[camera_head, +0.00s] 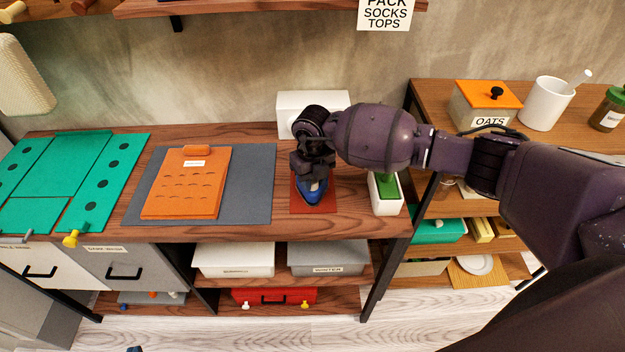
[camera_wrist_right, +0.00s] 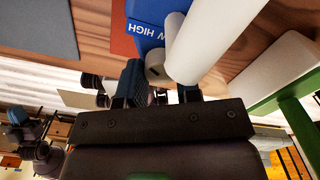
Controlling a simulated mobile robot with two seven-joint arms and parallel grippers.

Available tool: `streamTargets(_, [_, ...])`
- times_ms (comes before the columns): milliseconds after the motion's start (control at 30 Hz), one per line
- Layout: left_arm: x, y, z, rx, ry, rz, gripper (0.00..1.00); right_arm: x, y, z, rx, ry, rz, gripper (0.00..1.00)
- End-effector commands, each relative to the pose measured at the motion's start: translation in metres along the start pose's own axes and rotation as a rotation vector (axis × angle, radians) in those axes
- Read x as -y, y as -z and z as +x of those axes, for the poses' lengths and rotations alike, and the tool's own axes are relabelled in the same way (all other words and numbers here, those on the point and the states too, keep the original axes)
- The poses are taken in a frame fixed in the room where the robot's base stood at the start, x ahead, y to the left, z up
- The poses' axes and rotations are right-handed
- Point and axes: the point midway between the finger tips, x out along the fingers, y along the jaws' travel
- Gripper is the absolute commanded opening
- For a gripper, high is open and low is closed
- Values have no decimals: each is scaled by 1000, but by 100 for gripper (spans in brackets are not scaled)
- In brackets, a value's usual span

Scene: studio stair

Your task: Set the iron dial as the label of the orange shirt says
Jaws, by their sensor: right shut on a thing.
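The orange shirt (camera_head: 180,198) lies folded on a grey mat on the wooden counter; its white label (camera_head: 194,163) is too small to read. The blue iron (camera_head: 313,192) rests on a red-brown mat (camera_head: 328,199) to the right, partly hidden by my right gripper (camera_head: 314,166). In the right wrist view the iron (camera_wrist_right: 150,14) shows lettering that reads "HIGH" and a cut-off "LOW". A pale dial (camera_wrist_right: 158,68) with a dark mark sits by it, between the fingers of my right gripper (camera_wrist_right: 162,88), which is shut on it. A white bar crosses in front. My left gripper is not in view.
A white box (camera_head: 300,101) stands behind the iron. A white tray with a green thing (camera_head: 388,187) is close at its right. Green folding boards (camera_head: 70,175) lie at the left. A shelf (camera_head: 260,8) overhangs the counter.

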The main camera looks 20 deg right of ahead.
Motion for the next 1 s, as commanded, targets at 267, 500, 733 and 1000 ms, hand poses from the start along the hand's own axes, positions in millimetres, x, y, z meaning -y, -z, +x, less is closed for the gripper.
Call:
streamTargets(267, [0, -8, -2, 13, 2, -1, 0, 0, -1, -1, 3, 0, -40, 8])
streamTargets(500, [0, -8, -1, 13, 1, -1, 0, 0, -1, -1, 3, 0, -41, 8])
streamTargets(733, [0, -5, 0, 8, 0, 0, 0, 0, -1, -1, 3, 0, -41, 50])
streamTargets(1000, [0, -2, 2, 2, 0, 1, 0, 0, 0, -1, 2, 0, -40, 57])
